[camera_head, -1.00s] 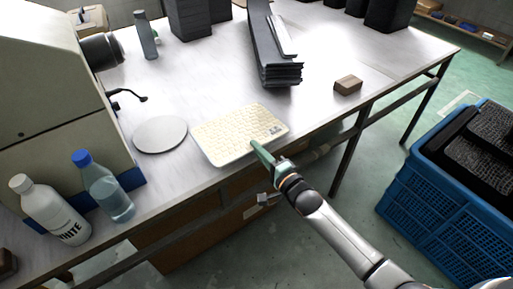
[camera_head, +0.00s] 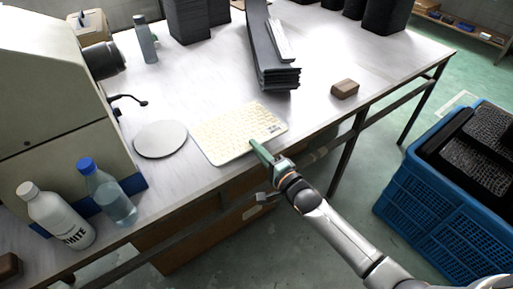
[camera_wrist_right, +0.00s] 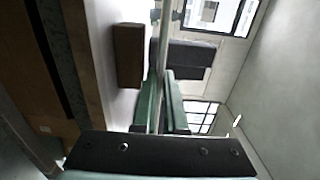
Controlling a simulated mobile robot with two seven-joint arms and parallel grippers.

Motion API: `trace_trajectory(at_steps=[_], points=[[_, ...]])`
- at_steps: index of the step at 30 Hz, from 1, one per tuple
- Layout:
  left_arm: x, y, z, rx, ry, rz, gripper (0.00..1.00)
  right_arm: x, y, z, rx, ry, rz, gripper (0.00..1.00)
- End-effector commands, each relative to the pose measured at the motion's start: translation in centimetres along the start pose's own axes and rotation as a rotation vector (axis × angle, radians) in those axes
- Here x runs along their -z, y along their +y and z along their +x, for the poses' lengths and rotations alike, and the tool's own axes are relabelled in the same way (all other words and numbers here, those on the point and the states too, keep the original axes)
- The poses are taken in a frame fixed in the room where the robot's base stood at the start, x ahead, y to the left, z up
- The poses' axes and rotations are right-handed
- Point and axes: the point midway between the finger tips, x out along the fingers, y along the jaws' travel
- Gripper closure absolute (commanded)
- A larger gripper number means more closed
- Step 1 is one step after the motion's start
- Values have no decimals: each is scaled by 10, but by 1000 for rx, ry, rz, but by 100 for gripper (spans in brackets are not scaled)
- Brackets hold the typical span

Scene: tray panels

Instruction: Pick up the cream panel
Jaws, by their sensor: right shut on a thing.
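The cream panel (camera_head: 232,132) is a thin, light rectangle with a fine grid pattern and a small dark mark near its right corner. It is at the table's front edge, right of a round grey disc. My right gripper (camera_head: 259,149) is shut on its near edge. In the right wrist view the green fingers (camera_wrist_right: 160,105) close on the panel, seen edge-on as a thin strip (camera_wrist_right: 162,50). Whether the panel clears the tabletop is hard to tell. My left gripper is not in view.
The round grey disc (camera_head: 160,139) lies close to the panel's left. A stack of dark panels (camera_head: 268,60) and a brown block (camera_head: 345,88) are behind and right. Two bottles (camera_head: 107,192) stand at the left by a machine (camera_head: 50,100). A blue crate (camera_head: 440,200) is right.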

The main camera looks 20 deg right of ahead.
Motion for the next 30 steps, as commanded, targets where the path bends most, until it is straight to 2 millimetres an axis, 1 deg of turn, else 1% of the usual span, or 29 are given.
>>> trace_trajectory(at_steps=[3, 4, 5, 6, 7, 8, 12, 21, 25, 30], points=[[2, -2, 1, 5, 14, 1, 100, 0, 0, 0, 2, 0, 0, 100], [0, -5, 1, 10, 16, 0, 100, 0, 0, 0, 2, 0, 0, 100], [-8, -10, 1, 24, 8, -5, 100, 0, -1, 0, 2, 0, 0, 100], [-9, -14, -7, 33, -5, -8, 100, 0, -8, -6, -1, 0, 0, 100], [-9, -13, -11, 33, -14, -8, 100, 0, -10, -9, -2, 0, 1, 100], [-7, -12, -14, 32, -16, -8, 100, 0, -12, -13, -2, 0, 1, 100], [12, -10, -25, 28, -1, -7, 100, 0, -20, -28, -2, 0, 0, 100], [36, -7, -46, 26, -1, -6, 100, 0, -35, -60, -1, 0, -1, 100], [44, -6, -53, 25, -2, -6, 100, 0, -40, -73, -1, 0, 1, 100], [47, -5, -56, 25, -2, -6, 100, 0, -42, -80, 2, 0, 0, 100]])
